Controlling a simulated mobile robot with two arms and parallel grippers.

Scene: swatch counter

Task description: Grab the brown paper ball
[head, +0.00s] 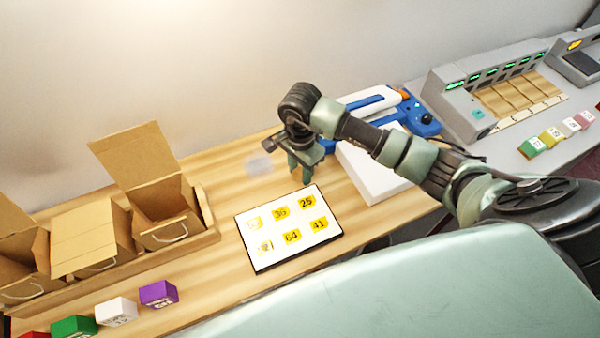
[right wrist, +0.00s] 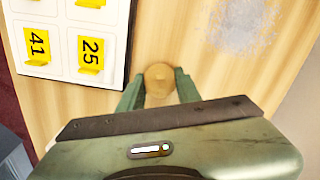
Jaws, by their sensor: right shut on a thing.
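The brown paper ball (right wrist: 158,80) shows in the right wrist view as a small round tan thing between the two green fingers. My right gripper (right wrist: 160,90) is shut on it, a finger on each side. In the head view my right gripper (head: 303,172) points down at the wooden counter, just behind the number board. I cannot make out the ball there, and I cannot tell whether it touches the counter. My left gripper is not in view.
A white board (head: 290,228) with yellow number tags lies in front of the gripper. Open cardboard boxes (head: 160,200) and coloured blocks (head: 158,293) are at left. A blue and white device (head: 385,108) and a white slab (head: 372,172) are at right. A pale patch (head: 258,165) marks the counter.

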